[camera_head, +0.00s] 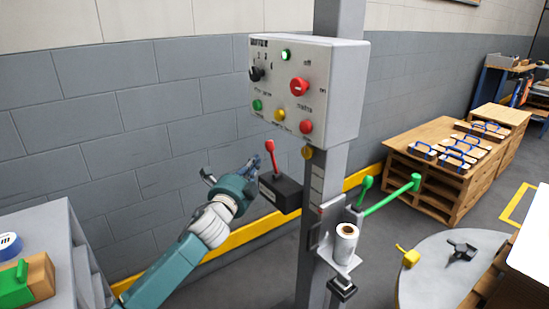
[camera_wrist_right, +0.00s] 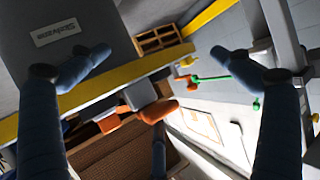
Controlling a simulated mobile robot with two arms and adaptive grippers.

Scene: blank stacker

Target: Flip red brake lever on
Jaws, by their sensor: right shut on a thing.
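The red brake lever (camera_head: 271,153) stands up from a black box (camera_head: 282,192) beside the grey post in the head view. My left gripper (camera_head: 238,170) is just left of the lever with its fingers spread. One finger reaches up close to the lever; I cannot tell whether they touch. My right gripper (camera_wrist_right: 158,85) shows only in the right wrist view, as blue fingers around an orange and grey thing (camera_wrist_right: 157,110). I cannot make out the contact or name this thing surely.
A control panel (camera_head: 318,85) with knobs and buttons hangs on the post above the lever. Green levers (camera_head: 390,197) and a white roll (camera_head: 346,245) are right of the post. A round table (camera_head: 440,285) stands lower right. A grey cabinet (camera_head: 60,230) is at left.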

